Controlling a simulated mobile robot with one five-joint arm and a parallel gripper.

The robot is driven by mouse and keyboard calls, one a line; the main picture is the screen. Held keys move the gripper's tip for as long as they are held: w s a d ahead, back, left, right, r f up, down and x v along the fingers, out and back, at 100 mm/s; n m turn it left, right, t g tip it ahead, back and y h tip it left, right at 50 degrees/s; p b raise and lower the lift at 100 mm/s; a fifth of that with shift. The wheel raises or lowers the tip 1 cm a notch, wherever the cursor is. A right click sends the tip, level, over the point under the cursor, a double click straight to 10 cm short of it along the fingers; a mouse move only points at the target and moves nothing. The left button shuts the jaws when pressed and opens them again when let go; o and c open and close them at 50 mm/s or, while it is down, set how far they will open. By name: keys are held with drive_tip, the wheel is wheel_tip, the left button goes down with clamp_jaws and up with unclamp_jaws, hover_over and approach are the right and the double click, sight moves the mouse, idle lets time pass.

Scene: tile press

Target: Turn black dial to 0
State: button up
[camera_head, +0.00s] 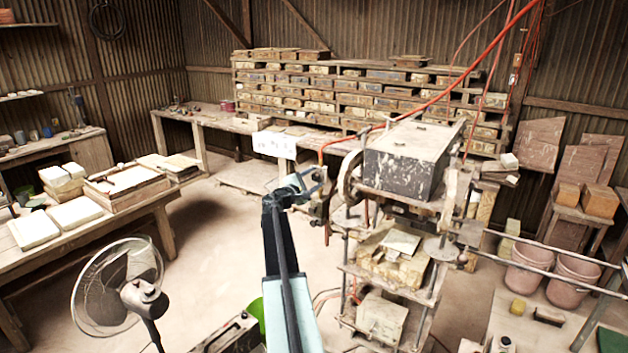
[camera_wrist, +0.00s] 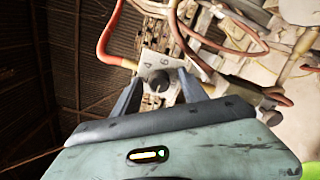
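The black dial (camera_wrist: 158,80) is a small round dark knob on a pale metal plate (camera_wrist: 150,62) in the wrist view. The marks 4 and 6 show on the plate above it. My gripper (camera_wrist: 161,76) is open, with one dark finger on each side of the dial. Gaps show between the fingers and the dial. I cannot tell how far ahead of the fingertips the dial lies, and I cannot read its pointer. In the head view my gripper (camera_head: 314,181) is at the left side of the tile press (camera_head: 402,160). I cannot make out the dial there.
Red hoses (camera_wrist: 108,43) run close to the plate in the wrist view. A press wheel (camera_head: 350,180) stands right of my gripper. A fan (camera_head: 120,285) and a table (camera_head: 110,235) with pale tiles are on the left. Bare floor lies between table and press.

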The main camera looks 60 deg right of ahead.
drive_tip(key=a, duration=0.8)
